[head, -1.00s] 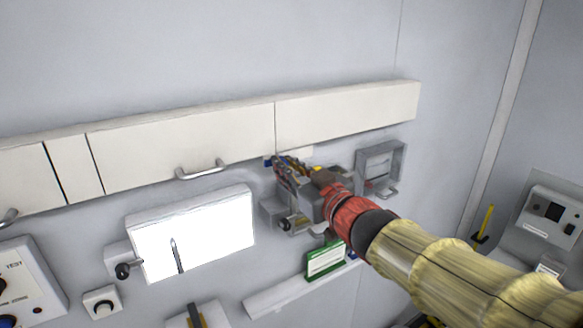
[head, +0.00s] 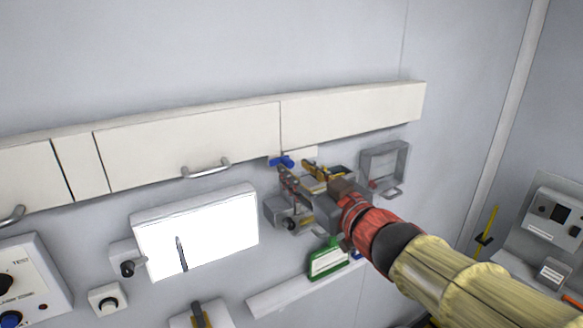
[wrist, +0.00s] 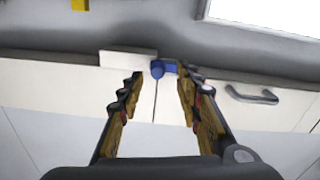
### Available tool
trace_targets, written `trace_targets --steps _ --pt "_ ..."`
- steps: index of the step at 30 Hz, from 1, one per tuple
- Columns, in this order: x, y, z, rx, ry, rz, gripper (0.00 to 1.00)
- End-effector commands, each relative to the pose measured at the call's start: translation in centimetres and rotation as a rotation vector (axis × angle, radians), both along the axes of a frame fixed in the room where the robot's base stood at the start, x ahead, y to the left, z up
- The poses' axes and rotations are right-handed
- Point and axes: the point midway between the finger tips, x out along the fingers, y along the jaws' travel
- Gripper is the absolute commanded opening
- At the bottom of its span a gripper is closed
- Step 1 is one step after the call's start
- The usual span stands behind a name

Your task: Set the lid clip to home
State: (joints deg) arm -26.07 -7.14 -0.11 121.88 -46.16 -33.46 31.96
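A small blue part (head: 281,161), which looks like the lid clip, sits at the lower edge of the white cabinet row, beside a pale plate. In the wrist view the blue part (wrist: 163,69) has a round end and a short arm to the right. My gripper (head: 296,168) is open, its fingertips just right of and below the blue part in the head view. In the wrist view my gripper (wrist: 163,80) has its fingers either side of the blue part, with nothing held. I cannot tell the remaining depth or any contact.
White cabinets (head: 190,150) with metal handles run along the wall above. A grey open frame (head: 385,168) is right of my gripper. A bright panel (head: 195,235) is to the left.

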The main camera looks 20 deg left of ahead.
Motion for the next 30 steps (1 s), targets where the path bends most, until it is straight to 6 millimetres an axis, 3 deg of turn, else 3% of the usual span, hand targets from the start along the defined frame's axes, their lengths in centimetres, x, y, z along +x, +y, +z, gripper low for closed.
trace_targets --steps 6,12,30 --pt "-2.8 -3.4 0.1 0.001 -0.003 -0.003 0.35" --pt "-4.7 -5.5 0.1 0.001 -0.002 -0.001 0.35" --pt "-5.2 -6.6 -0.3 -0.029 -0.017 -0.011 0.35"
